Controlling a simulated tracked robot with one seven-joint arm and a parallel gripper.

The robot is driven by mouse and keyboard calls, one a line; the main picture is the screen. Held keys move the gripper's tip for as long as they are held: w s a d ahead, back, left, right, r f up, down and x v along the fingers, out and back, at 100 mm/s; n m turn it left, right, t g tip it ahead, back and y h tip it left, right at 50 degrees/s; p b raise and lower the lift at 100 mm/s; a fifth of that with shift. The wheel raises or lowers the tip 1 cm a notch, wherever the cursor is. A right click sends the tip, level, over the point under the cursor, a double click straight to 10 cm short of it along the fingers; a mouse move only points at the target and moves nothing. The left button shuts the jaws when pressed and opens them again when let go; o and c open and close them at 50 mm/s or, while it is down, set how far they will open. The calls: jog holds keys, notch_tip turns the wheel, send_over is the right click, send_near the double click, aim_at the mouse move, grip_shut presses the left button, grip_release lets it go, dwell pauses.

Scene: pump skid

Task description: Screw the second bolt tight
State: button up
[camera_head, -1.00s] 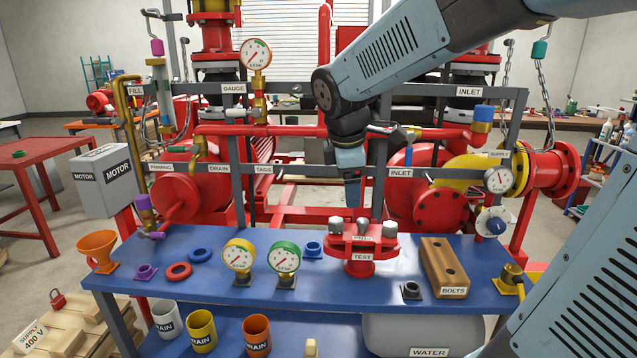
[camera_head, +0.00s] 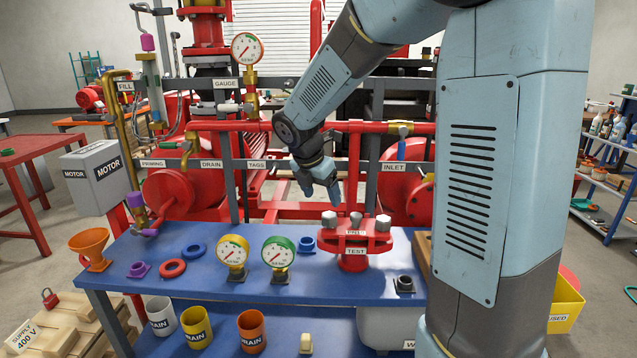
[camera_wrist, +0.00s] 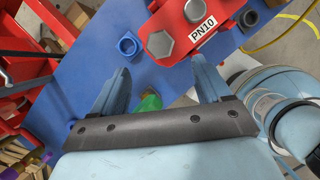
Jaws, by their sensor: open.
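The red test flange (camera_head: 353,262) stands on the blue bench, and its upper plate carries several grey hex bolts. The left bolt (camera_head: 329,220), a middle bolt (camera_head: 356,217) and the right bolt (camera_head: 383,223) show their heads. In the wrist view one large hex head (camera_wrist: 160,44) lies just beyond my fingertips, beside the PN10 label (camera_wrist: 203,33). My gripper (camera_head: 322,199) is above the bench and the flange's left end. It is open and empty; in the wrist view its fingers (camera_wrist: 160,70) are wide apart, with no bolt between them.
The blue bench (camera_head: 200,285) holds two gauges (camera_head: 233,253), rings and a blue fitting (camera_head: 306,243) close to the flange. The wooden bolts block (camera_head: 422,246) is mostly hidden behind my arm. Red pipes and a grey rail (camera_head: 300,165) stand behind.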

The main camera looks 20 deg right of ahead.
aim_at(330, 218)
jog(key=x, duration=0.8)
jog(key=shift+d+f, duration=0.2)
jog(key=shift+f, duration=0.1)
jog(key=c, duration=1.2)
jog(key=o, duration=0.5)
jog(key=c, duration=0.5)
jog(key=shift+o, duration=0.2)
jog(key=m+g+h, duration=0.1)
jog(key=m, duration=0.2)
jog(key=shift+w+m, duration=0.1)
jog(key=shift+m, duration=0.3)
jog(key=m+g, duration=0.1)
jog(key=m, duration=0.2)
jog(key=shift+m+g, duration=0.3)
jog(key=shift+g, duration=0.1)
jog(key=m+g, duration=0.1)
jog(key=m, duration=0.3)
jog(key=shift+g, duration=0.3)
jog(key=m+g, duration=0.1)
jog(key=m, duration=0.2)
jog(key=shift+f+m+y, duration=0.1)
jog(key=shift+m+y, duration=0.2)
jog(key=shift+y, duration=0.1)
